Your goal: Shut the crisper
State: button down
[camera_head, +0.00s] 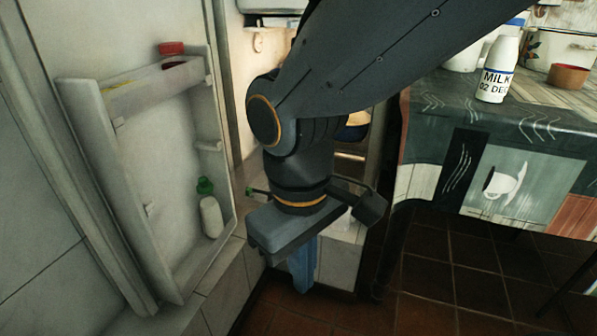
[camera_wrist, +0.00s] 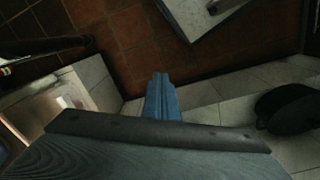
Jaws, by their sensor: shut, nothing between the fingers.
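My gripper (camera_head: 301,282) is shut and empty, its blue fingers together and pointing down in front of the open fridge. In the wrist view the fingers (camera_wrist: 162,88) point out over the floor, apart from anything. The fridge interior (camera_head: 352,140) is mostly hidden behind my arm. I cannot clearly make out the crisper in the head view; my arm and gripper cover that area. In the wrist view a pale, tan-lit part of the fridge (camera_wrist: 45,108) shows at the left, and I cannot tell whether it includes the crisper.
The open fridge door (camera_head: 165,140) stands at the left, with a green-capped bottle (camera_head: 210,214) on its lower shelf and a red-lidded item (camera_head: 172,48) on top. A table (camera_head: 520,120) at the right carries a milk bottle (camera_head: 495,75). The tiled floor (camera_head: 460,285) is free between.

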jog(key=w+d+n+t+h+p, duration=0.2)
jog(key=w+n+t+h+p, duration=0.45)
jog(key=w+n, duration=0.55)
jog(key=w+a+f+n+t+y+p, duration=0.1)
jog(key=w+a+f+n+t+p, duration=0.1)
jog(key=w+a+f+n+p, duration=0.3)
jog(key=w+a+f+n+t+y+p, duration=0.2)
jog(key=w+a+n+t+p, duration=0.15)
jog(key=a+n, duration=0.25)
jog(key=w+d+f+b, duration=0.1)
jog(key=w+d+f, duration=0.1)
jog(key=w, duration=0.4)
jog(key=w+d+f+g+b, duration=0.1)
jog(key=w+f+b, duration=0.1)
jog(key=w, duration=0.4)
jog(key=shift+d+f, duration=0.25)
jog(key=shift+d, duration=0.15)
jog(key=shift+w, duration=0.1)
